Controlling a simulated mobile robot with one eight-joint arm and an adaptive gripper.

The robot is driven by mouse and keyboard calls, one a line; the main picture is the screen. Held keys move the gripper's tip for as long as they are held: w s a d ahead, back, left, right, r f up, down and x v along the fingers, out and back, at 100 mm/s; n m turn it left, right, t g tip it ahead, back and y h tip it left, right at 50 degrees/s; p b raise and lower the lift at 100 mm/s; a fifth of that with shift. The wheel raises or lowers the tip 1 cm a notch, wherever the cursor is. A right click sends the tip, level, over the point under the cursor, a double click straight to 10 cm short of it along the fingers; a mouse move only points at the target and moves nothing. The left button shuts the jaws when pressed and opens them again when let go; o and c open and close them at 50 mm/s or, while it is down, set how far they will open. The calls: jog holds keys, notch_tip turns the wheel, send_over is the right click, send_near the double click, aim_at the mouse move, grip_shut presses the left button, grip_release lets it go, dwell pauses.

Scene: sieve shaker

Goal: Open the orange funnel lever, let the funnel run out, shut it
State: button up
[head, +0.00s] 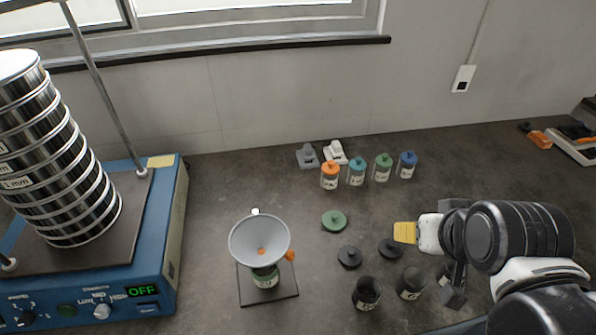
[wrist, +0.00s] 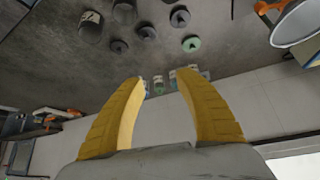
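The grey funnel (head: 260,240) stands on a dark base plate, with an orange spot at the bottom of its bowl. The orange funnel lever (head: 290,255) sticks out on the funnel's right side. A jar with a green label (head: 265,277) stands under the funnel. My gripper (head: 405,232) is to the right of the funnel, well apart from the lever. In the wrist view its yellow fingers (wrist: 158,100) are spread with nothing between them. The funnel (wrist: 296,24) and an orange part, likely the lever (wrist: 268,8), show at the upper right there.
The blue sieve shaker (head: 170,225) with its sieve stack stands at left, its display reading OFF. Several lidded jars (head: 357,172) stand at the back.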

jog(key=w+a+f+n+g+y+p, duration=0.1)
jog(key=w+a+f+n+g+y, duration=0.2)
jog(key=a+n, duration=0.65)
jog(key=n+g+y, duration=0.1)
jog(key=n+g, duration=0.3)
jog(key=n, duration=0.5)
send_near(290, 253)
jog(key=b+x, duration=0.4)
jog(key=x, duration=0.6)
jog(key=shift+f, duration=0.2)
jog(key=shift+c, duration=0.4)
grip_shut()
